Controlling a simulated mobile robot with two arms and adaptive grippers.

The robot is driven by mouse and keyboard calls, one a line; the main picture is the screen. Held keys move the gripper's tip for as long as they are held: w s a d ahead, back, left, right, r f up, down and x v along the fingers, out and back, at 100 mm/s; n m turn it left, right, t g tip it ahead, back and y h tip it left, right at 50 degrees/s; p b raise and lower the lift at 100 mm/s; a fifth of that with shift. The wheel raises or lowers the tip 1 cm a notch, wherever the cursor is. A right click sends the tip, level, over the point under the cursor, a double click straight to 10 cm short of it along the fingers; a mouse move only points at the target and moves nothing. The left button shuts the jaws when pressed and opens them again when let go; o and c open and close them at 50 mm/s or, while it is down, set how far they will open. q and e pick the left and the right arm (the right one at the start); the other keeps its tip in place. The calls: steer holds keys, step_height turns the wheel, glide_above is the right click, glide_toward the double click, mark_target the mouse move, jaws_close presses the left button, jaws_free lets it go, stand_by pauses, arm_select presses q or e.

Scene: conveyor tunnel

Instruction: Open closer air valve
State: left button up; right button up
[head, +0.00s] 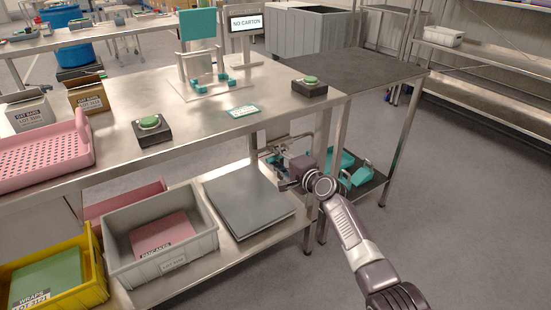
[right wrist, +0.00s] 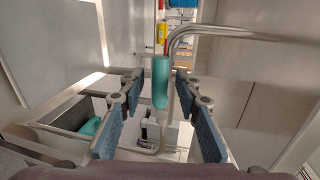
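In the right wrist view a teal lever handle (right wrist: 161,82), which looks like the air valve's, points upright beside a bent metal pipe (right wrist: 205,31). My right gripper (head: 282,174) is under the tabletop by the right end of the steel table (head: 216,118). In the right wrist view its blue-grey pads stand wide apart, with the handle and the pipe between or just beyond them. I see no contact with either pad. In the head view the gripper and table edge hide most of the valve. My left gripper is not in view.
Two green buttons on black boxes (head: 151,132) (head: 309,86) sit on the tabletop. A table leg (head: 335,165) and a lower shelf with teal parts (head: 341,160) stand close to my right arm. Crates (head: 160,233) fill the shelf at left. The floor at right is clear.

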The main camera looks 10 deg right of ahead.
steer(key=shift+s, duration=0.1)
steer(key=v, duration=1.2)
